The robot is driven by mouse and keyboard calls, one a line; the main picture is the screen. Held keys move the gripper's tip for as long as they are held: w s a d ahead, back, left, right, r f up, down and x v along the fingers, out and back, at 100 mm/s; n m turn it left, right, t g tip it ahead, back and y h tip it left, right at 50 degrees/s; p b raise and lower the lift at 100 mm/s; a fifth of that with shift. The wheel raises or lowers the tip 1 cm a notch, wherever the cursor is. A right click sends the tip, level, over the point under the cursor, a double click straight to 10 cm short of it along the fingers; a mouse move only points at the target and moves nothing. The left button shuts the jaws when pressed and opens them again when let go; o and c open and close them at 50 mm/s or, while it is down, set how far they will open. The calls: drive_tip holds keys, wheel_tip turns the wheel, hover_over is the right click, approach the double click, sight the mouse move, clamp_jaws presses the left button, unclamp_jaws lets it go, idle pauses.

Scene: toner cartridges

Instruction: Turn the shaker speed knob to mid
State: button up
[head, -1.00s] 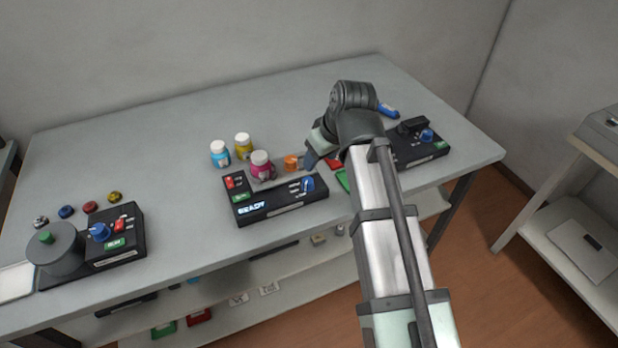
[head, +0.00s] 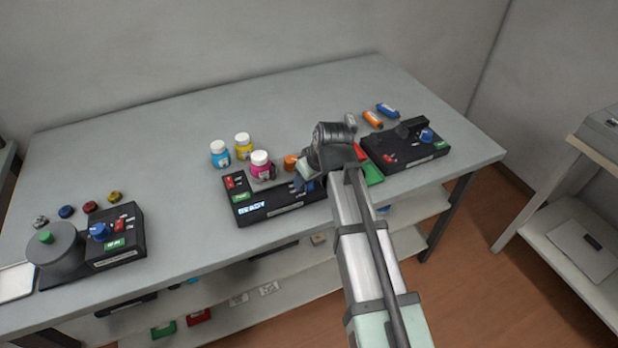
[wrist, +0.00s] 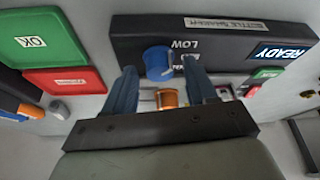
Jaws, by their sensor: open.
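The middle black box, the shaker (head: 285,207), has a lit READY display and a blue knob on its right end. In the head view my gripper (head: 304,178) is over that end and mostly covers the knob. In the wrist view, the blue knob (wrist: 158,63) shows between the fingertips of my open gripper (wrist: 157,69), one blue finger on each side. The LOW label (wrist: 186,45) is beside the knob; the other scale labels are partly hidden. I cannot tell whether the fingers touch the knob or which mark it points to.
Another black box (head: 405,149) is further right, and one with a drum (head: 118,236) is at left.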

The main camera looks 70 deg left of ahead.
drive_tip(key=shift+f, duration=0.1)
drive_tip(key=c, duration=1.1)
